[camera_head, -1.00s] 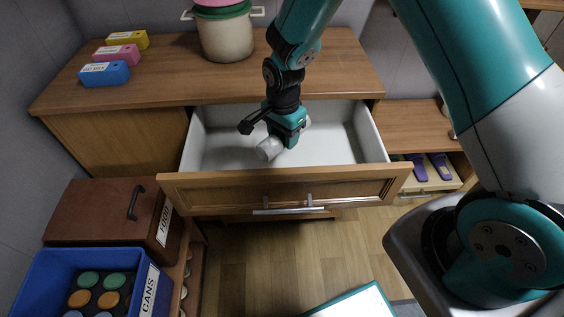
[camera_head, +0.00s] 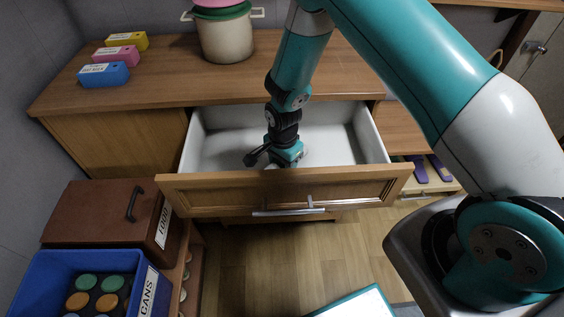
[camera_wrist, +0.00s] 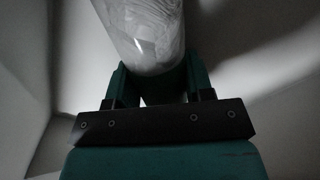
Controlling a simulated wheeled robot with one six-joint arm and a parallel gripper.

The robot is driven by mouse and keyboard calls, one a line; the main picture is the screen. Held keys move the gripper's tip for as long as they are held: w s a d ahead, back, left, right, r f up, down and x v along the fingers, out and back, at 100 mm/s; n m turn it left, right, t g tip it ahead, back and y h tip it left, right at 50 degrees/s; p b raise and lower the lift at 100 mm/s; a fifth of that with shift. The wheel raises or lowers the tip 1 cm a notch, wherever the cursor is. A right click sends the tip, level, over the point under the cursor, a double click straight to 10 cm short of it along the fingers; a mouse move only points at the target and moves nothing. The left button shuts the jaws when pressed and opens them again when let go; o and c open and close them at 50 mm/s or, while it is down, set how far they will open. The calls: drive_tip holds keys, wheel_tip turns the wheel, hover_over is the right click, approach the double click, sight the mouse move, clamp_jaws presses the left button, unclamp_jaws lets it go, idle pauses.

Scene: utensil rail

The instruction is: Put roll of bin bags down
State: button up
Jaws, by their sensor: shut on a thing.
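The roll of bin bags (camera_wrist: 150,35) is a whitish, shiny cylinder between the fingers of my gripper (camera_wrist: 152,80) in the wrist view. My gripper is shut on it. In the head view my gripper (camera_head: 285,160) is down inside the open drawer (camera_head: 220,150), behind its wooden front. Only a sliver of the roll shows there; the drawer front and my gripper hide the rest. I cannot tell whether the roll touches the drawer floor. The drawer's white interior looks otherwise empty.
A pot (camera_head: 226,40) and blue (camera_head: 104,75), pink (camera_head: 116,54) and yellow (camera_head: 126,41) boxes stand on the countertop. A brown food box (camera_head: 100,215) and a blue cans crate (camera_head: 60,265) are at lower left. Purple-handled things (camera_head: 440,168) lie at right.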

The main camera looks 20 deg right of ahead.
drive_tip(key=o, duration=1)
drive_tip(key=shift+f, duration=0.1)
wheel_tip(320, 180, up, 19)
drive_tip(key=s+a+n+y, duration=0.1)
drive_tip(key=s+a+n, duration=0.1)
drive_tip(key=s+n, duration=0.1)
drive_tip(key=s+r+n+y, duration=0.1)
drive_tip(key=s+r+n, duration=0.4)
drive_tip(key=s, duration=0.2)
drive_tip(key=s+a+r+n+y, duration=0.1)
drive_tip(key=s+r+n, duration=0.5)
drive_tip(key=s, duration=0.1)
drive_tip(key=s+a+r+n+y, duration=0.1)
drive_tip(key=s+r+n, duration=0.4)
drive_tip(key=s, duration=0.2)
drive_tip(key=shift+a+r+n+p, duration=0.25)
drive_tip(key=shift+r+n+p, duration=0.05)
drive_tip(key=shift+r+n, duration=0.1)
